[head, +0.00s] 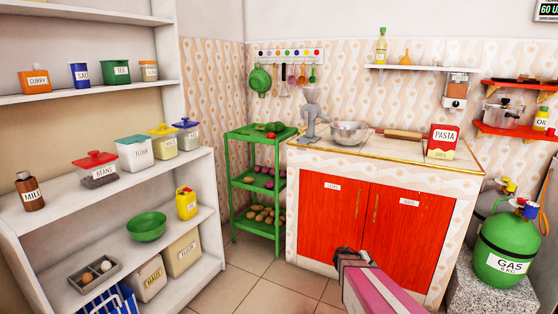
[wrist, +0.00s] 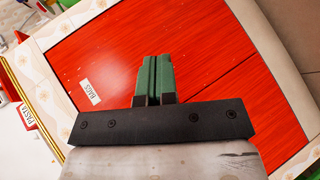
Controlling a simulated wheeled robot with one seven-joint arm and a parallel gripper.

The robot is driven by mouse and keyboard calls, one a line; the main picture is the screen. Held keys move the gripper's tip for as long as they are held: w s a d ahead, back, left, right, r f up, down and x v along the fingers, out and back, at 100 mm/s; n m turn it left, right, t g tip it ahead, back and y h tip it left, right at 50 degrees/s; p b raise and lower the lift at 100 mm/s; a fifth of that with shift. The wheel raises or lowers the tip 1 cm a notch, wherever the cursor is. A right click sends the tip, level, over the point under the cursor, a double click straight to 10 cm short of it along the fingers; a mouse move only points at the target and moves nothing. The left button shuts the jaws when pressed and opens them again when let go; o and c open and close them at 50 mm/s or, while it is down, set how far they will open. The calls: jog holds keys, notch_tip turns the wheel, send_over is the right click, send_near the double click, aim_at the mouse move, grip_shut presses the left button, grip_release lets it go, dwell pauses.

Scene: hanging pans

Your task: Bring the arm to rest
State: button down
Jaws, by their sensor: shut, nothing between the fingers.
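My gripper (head: 348,252) shows at the bottom centre of the head view, at the end of my pink arm, in front of the red cupboard doors (head: 333,213). In the wrist view my gripper (wrist: 153,62) has its two green fingers side by side, shut, with nothing between them. The red cupboard door (wrist: 110,50) with a "BAGS" label fills most of the wrist view behind the fingers. The fingers look apart from the door, but the gap is hard to judge.
The counter (head: 400,146) holds a metal bowl (head: 350,132), rolling pin and pasta box (head: 442,141). A green rack (head: 258,180) and white shelves (head: 170,240) stand left. A green gas bottle (head: 508,248) stands right. Tiled floor (head: 255,275) is open between.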

jog(key=s+a+r+g+y, duration=0.1)
jog(key=s+a+r+y, duration=0.2)
jog(key=a, duration=0.4)
jog(key=s+a+r+g+y, duration=0.1)
jog(key=s+a+r+y, duration=0.3)
jog(key=s+a, duration=0.3)
jog(key=s+a+r+g+y, duration=0.1)
jog(key=s+a+r+y, duration=0.3)
jog(key=a, duration=0.4)
jog(key=shift+s+m+y, duration=0.4)
jog(key=shift+s+y, duration=0.2)
jog(key=shift+s, duration=0.05)
jog(key=shift+a+f, duration=0.1)
